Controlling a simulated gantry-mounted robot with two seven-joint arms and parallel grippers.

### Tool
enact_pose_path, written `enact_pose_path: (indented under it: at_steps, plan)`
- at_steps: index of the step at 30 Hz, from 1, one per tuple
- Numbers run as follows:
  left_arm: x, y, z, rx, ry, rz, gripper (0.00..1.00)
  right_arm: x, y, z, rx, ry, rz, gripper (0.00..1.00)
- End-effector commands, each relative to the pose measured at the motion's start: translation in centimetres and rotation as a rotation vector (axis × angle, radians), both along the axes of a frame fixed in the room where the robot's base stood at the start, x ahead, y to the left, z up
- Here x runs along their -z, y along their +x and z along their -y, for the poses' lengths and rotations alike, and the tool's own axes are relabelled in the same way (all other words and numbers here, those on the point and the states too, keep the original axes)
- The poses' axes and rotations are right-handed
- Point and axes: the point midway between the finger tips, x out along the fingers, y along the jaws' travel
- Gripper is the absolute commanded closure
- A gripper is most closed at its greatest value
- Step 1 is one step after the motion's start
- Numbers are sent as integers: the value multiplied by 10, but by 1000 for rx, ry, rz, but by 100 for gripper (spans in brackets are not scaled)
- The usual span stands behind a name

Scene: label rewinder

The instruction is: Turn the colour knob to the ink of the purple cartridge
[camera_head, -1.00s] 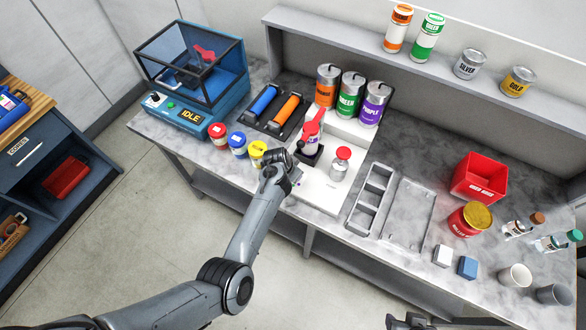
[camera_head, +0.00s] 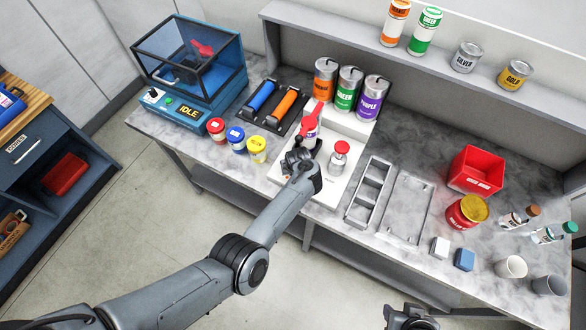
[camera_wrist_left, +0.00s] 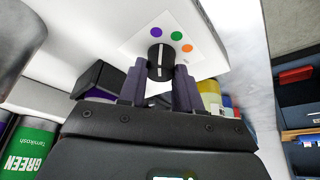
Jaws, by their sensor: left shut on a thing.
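In the left wrist view a black round knob (camera_wrist_left: 161,62) with a white pointer line sits on a white panel (camera_wrist_left: 135,45). Purple (camera_wrist_left: 156,32), green (camera_wrist_left: 177,37) and orange (camera_wrist_left: 187,48) dots surround its far side. The pointer line runs roughly toward the purple dot. My left gripper (camera_wrist_left: 160,75) is shut on the knob, one finger on each side. In the head view my left gripper (camera_head: 297,161) covers the knob. Just behind it is a cartridge with a purple band (camera_head: 309,127) below a red lever. My right gripper (camera_head: 411,318) is at the bottom edge, its jaws unclear.
Red, blue and yellow-lidded jars (camera_head: 237,139) are left of my arm.

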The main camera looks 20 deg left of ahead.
Motion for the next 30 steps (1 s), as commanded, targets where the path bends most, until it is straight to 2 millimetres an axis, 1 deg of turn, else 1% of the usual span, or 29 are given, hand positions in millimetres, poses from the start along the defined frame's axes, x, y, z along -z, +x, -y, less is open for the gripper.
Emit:
enact_pose_path:
  at_steps: [1,3,11,27,28,30]
  plan:
    - [1,1,1,-27,-1,1,97,5,0,0,0,0,0,57]
    - [1,1,2,-66,-2,0,97,7,0,0,-1,-1,0,57]
    - [0,1,2,-157,-1,0,97,13,0,2,-5,-8,0,57]
    - [0,1,2,-180,-2,0,97,14,0,2,-5,-8,0,57]
    - [0,1,2,-180,-2,0,62,14,0,2,-5,-7,0,57]
    - [0,1,2,-179,-1,0,51,14,0,1,-4,-5,0,57]
